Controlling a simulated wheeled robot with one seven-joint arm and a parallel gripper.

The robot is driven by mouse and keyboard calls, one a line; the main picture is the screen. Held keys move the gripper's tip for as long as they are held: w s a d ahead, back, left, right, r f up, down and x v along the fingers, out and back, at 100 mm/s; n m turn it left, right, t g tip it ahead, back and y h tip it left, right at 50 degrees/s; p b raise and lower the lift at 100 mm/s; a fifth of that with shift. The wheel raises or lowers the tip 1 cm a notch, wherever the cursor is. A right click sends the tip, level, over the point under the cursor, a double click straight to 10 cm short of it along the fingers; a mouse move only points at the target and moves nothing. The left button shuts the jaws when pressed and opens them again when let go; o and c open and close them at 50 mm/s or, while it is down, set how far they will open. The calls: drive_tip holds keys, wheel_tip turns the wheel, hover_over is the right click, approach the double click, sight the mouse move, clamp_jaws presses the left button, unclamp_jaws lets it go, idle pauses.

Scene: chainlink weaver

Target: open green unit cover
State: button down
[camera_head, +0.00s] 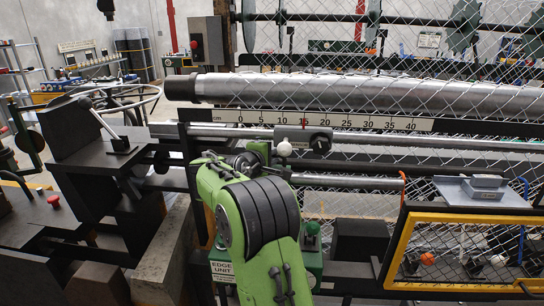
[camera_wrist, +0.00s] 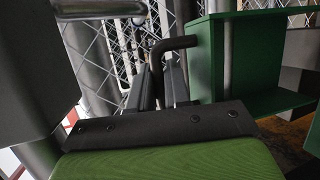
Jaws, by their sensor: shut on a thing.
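The green unit (camera_head: 312,262), with a label reading "EDGE UNIT" (camera_head: 222,268), stands at the lower middle of the head view, mostly hidden behind my green arm. In the wrist view, a green panel (camera_wrist: 210,60) stands upright, joined to a green ledge (camera_wrist: 265,103). A dark bent handle (camera_wrist: 178,43) sticks out from the panel's left side. My gripper (camera_wrist: 157,85) is shut on this handle, its lower part between the two fingers. I cannot tell how far the cover stands open. In the head view my fingers are hidden behind the arm.
A long steel roller (camera_head: 350,93) and a numbered scale (camera_head: 325,122) run across behind my arm. Chain-link mesh (camera_head: 410,60) hangs behind. A yellow-framed mesh guard (camera_head: 460,219) stands at right, with a grey tray (camera_head: 480,192) above it. A dark machine block (camera_head: 85,170) stands left.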

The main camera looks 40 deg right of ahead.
drive_tip(key=shift+s+a+f+b, duration=0.25)
drive_tip(key=shift+a+b, duration=0.1)
drive_tip(key=shift+b, duration=0.8)
drive_tip(key=s+a+h+b, duration=0.1)
drive_tip(key=b, duration=0.2)
drive_tip(key=shift+a+r+t, duration=0.1)
drive_tip(key=shift+a+t, duration=0.05)
drive_tip(key=shift+t, duration=0.25)
drive_tip(key=shift+s+a+r+m+h+b, duration=0.3)
drive_tip(key=shift+s+a+r+h+b, duration=0.1)
drive_tip(key=shift+a+h+b, duration=0.1)
drive_tip(key=shift+d, duration=0.1)
drive_tip(key=c, duration=1.2)
unclamp_jaws()
drive_tip(key=shift+o, duration=0.2)
drive_tip(key=b+v, duration=0.1)
drive_tip(key=v, duration=1.4)
drive_tip(key=shift+s+a, duration=0.25)
drive_tip(key=shift+a, duration=0.1)
